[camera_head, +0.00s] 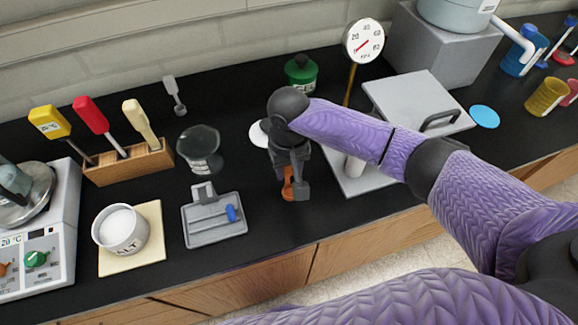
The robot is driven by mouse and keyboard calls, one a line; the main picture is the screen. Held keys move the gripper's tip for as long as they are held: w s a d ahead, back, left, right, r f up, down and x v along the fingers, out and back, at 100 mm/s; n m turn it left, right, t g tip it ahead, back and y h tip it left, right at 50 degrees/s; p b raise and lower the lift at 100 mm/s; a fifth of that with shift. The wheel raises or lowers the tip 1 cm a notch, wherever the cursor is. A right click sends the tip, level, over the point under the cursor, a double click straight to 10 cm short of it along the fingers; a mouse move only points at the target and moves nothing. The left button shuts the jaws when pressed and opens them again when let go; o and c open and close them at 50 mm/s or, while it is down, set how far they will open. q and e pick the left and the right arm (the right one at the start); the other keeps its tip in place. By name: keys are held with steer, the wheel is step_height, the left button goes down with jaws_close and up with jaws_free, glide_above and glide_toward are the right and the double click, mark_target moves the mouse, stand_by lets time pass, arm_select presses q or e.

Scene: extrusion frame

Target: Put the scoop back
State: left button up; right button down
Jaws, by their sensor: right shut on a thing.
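My right gripper (294,190) points down over the black counter, a little right of the middle of the counter's front part. It is shut on an orange-brown thing (287,184), which shows between and below the fingers. Most of this thing is hidden by the gripper, so I cannot tell for sure that it is the scoop. A pale grey long-handled tool (174,94) stands near the back wall, with a small dark end at its foot. My left gripper is not in view.
A grey tray (215,236) with a blue piece, a salt pot (120,230) on a cream mat, a glass jar (200,150) and a wooden tool block (130,165) stand left. Behind are a green-lidded jar (301,72) and a dial gauge (363,40).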

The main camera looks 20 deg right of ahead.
steer(key=shift+f, duration=0.15)
steer(key=shift+c, duration=1.6)
jaws_free()
step_height(320, 180, up, 12)
steer(key=p, duration=0.2)
steer(key=shift+r, duration=0.2)
